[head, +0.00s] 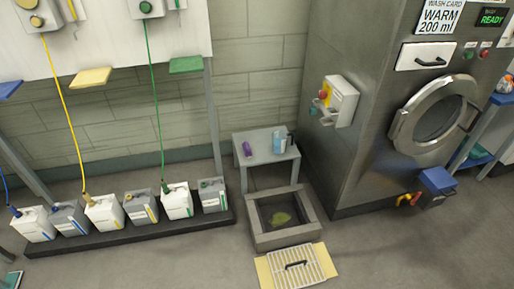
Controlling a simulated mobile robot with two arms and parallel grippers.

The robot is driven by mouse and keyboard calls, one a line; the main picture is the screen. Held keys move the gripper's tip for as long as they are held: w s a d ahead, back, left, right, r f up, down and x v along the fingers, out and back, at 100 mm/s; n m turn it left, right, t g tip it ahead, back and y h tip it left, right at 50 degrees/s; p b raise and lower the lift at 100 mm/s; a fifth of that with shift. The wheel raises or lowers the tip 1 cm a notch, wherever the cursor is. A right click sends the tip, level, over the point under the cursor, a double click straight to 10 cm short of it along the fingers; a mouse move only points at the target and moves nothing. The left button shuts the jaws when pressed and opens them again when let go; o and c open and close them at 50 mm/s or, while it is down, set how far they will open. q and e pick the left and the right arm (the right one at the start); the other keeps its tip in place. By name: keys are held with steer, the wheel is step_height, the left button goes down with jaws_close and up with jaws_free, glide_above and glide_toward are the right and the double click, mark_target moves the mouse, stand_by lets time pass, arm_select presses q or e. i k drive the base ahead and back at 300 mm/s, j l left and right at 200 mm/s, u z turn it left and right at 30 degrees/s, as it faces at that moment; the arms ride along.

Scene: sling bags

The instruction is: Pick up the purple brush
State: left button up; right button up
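A small purple object (247,149), which looks like the purple brush, rests on the left part of a small grey table (267,159) against the back wall. It is too small to make out bristles or a handle. A light blue bottle or container (279,142) stands to its right on the same table, with a small dark item beside it. Neither of my grippers is in the head view.
An open floor pit (262,239) with something yellow-green inside lies in front of the table. A white grate (297,268) lies before it. Several jugs (104,212) stand on a dark platform at left. A steel washer (372,150) stands right.

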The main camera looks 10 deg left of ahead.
mark_target(246, 146)
steer(key=i+j+z, duration=0.2)
steer(key=z, duration=0.25)
steer(key=i+j+z, duration=0.15)
steer(key=j+z, duration=0.25)
steer(key=l, duration=0.05)
